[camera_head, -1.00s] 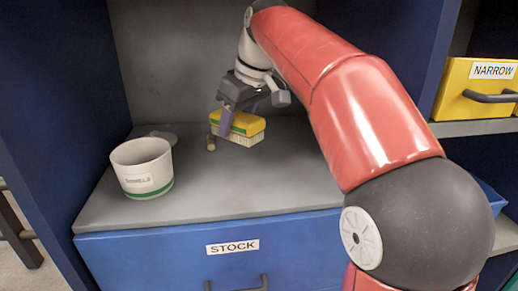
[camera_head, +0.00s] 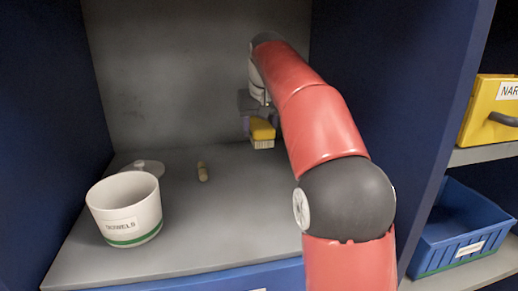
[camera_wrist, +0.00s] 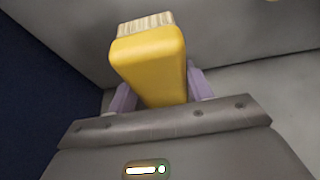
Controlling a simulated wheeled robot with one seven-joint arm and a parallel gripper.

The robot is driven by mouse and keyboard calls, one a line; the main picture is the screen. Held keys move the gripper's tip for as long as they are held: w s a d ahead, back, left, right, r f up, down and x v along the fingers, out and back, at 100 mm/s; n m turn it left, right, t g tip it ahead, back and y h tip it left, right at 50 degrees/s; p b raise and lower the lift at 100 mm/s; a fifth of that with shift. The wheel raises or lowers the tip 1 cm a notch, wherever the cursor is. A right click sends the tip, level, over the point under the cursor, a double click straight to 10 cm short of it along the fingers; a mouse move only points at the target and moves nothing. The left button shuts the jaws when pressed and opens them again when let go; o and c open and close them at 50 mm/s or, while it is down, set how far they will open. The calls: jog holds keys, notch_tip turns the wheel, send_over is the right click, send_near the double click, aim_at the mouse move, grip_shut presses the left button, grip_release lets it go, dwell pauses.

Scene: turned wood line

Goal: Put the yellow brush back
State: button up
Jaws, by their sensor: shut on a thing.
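The yellow brush (camera_head: 262,131) has a yellow block body and pale bristles. In the head view it hangs above the grey shelf, left of my red arm, with its bristles facing down. My gripper (camera_head: 250,122) is shut on it; the arm partly hides the jaws. In the wrist view the brush (camera_wrist: 150,62) sits between the two purple fingers (camera_wrist: 160,92), with its bristles toward the top of the picture.
A white tub labelled DOWELS (camera_head: 126,212) stands front left on the grey shelf (camera_head: 215,225). Its lid (camera_head: 143,167) lies behind it. At right are a yellow drawer (camera_head: 490,110) and a blue bin (camera_head: 460,228). The shelf centre is clear.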

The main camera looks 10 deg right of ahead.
aim_at(259, 159)
jog(key=shift+f+b, duration=0.65)
jog(key=shift+f, duration=1.95)
jog(key=shift+f, duration=0.1)
jog(key=o, duration=1)
jog(key=p+v, duration=0.2)
jog(key=v, duration=1)
jog(key=shift+s, duration=0.1)
